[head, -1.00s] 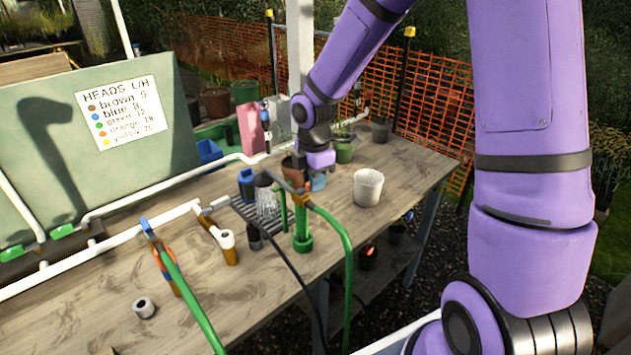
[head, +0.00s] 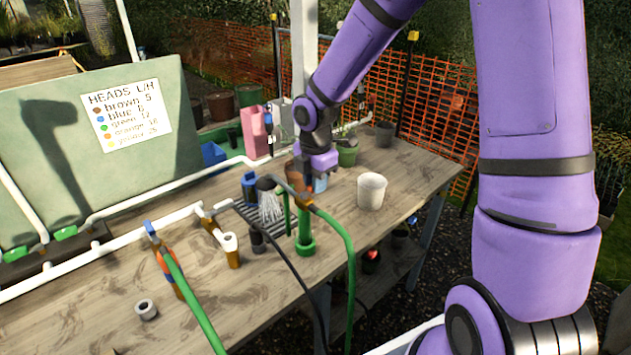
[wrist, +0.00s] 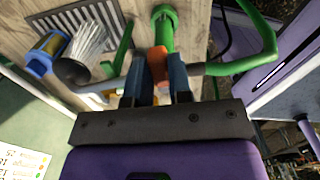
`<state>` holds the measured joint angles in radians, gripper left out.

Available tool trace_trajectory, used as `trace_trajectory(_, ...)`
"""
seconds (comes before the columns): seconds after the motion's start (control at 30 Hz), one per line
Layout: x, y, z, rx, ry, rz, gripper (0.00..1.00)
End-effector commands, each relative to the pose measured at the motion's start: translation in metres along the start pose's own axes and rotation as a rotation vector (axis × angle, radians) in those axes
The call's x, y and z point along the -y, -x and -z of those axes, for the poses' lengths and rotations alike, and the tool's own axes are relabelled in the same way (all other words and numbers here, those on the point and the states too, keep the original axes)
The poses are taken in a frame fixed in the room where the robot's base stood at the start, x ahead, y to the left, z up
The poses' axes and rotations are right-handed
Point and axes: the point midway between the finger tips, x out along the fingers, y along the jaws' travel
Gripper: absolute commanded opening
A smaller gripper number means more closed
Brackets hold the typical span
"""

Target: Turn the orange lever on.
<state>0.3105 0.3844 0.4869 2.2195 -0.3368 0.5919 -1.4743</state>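The orange lever (wrist: 157,62) shows in the wrist view between the two blue-grey fingers of my gripper (wrist: 160,78). The fingers stand close together, one on each side of it, and appear to touch it. In the head view my gripper (head: 308,186) points down over the green standpipe (head: 305,238). An orange part (head: 307,201) shows just below the fingertips, at the top of the green hose. My gripper hides much of the lever in the head view.
A white pot (head: 371,191) stands to the right. A green hose (head: 349,260) hangs over the front edge of the table (head: 420,172). White pipes run along the back.

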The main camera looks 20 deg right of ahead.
Motion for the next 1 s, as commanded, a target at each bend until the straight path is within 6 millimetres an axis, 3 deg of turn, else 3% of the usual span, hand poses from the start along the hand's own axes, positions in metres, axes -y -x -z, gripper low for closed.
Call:
trace_trajectory(0.03,0.000,0.000,0.000,0.000,0.000,0.000,0.30)
trace_trajectory(0.1,0.000,0.000,0.000,0.000,0.000,0.000,0.45)
trace_trajectory(0.47,0.000,0.004,0.000,0.000,-0.001,-0.001,0.45)
trace_trajectory(1.0,-0.001,0.092,0.000,0.002,0.000,-0.003,0.45)
